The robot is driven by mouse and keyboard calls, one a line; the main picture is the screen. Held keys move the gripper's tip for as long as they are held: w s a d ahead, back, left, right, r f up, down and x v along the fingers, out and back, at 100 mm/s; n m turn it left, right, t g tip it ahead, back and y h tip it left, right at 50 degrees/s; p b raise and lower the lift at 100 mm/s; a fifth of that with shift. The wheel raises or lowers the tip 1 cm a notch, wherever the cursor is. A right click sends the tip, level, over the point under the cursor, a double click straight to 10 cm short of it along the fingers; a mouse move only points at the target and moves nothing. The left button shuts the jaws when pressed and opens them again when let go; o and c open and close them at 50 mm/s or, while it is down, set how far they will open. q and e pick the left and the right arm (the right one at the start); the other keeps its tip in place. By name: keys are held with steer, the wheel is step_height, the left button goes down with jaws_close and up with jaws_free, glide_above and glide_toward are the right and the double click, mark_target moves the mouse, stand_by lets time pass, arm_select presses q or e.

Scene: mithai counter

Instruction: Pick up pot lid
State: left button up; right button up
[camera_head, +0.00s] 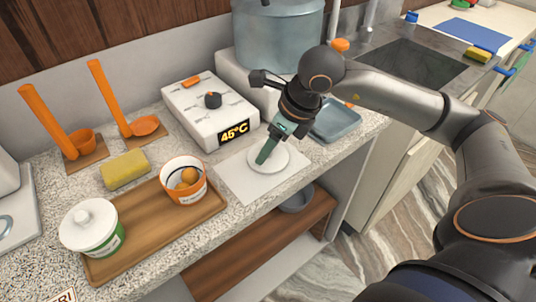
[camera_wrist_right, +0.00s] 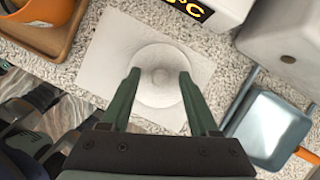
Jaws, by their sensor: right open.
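A round white pot lid (camera_head: 276,160) lies flat on a white square mat (camera_head: 238,178) on the counter. In the right wrist view the lid (camera_wrist_right: 160,54) shows a small round knob at its middle. My right gripper (camera_head: 265,157) points down over the lid and hides part of it. Its green fingers (camera_wrist_right: 158,75) are open, one on each side of the knob. I cannot tell how far above the lid the tips are. An open white pot (camera_head: 184,196) with an orange rim holds orange-brown balls. My left gripper is not in view.
A wooden tray (camera_head: 147,243) holds the open pot and a lidded white-and-green pot (camera_head: 90,240). A control box (camera_head: 205,112) reading 45°C stands behind the mat. A blue-grey dish (camera_head: 340,118) is to its right. A yellow block (camera_head: 124,170) and orange ladles are at left.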

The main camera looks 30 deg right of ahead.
jaws_close()
stand_by(0.5)
